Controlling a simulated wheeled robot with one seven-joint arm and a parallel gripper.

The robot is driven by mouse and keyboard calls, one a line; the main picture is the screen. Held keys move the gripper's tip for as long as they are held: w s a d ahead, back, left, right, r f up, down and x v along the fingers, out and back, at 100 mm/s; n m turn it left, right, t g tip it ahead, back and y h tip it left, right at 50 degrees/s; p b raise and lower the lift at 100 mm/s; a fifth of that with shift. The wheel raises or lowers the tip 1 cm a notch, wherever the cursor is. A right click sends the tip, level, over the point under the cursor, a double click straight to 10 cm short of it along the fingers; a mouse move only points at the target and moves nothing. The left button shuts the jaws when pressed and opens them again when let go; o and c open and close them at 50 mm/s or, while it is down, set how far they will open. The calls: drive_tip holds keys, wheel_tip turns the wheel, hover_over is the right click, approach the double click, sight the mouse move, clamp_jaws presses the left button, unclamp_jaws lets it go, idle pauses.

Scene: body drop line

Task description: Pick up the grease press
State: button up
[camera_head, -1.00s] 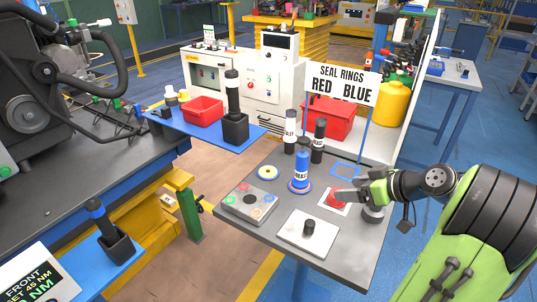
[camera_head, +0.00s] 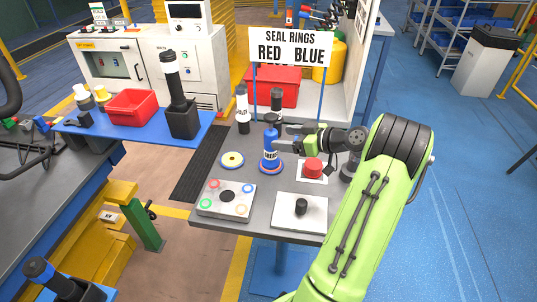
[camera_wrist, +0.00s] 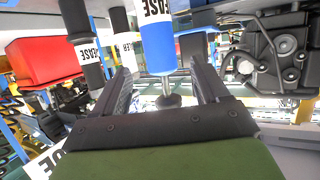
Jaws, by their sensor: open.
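The grease press (camera_head: 270,150) is a blue cylinder with a black top and a white label. I cannot tell whether either finger touches the press.
Black cylinders with white labels (camera_head: 242,112) (camera_head: 277,100) stand just behind the press. A sign (camera_head: 290,47) on blue posts and a red bin (camera_head: 282,90) are behind. A red button (camera_head: 313,168), a white plate (camera_head: 300,222) and a grey plate with colored rings (camera_head: 226,212) lie around.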

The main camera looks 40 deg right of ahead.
sight(265, 137)
drive_tip(key=b+x, duration=0.1)
drive_tip(key=x, duration=0.7)
drive_tip(key=shift+a, duration=0.1)
drive_tip(key=shift+s, duration=0.15)
clamp_jaws()
drive_tip(key=shift+r, duration=0.1)
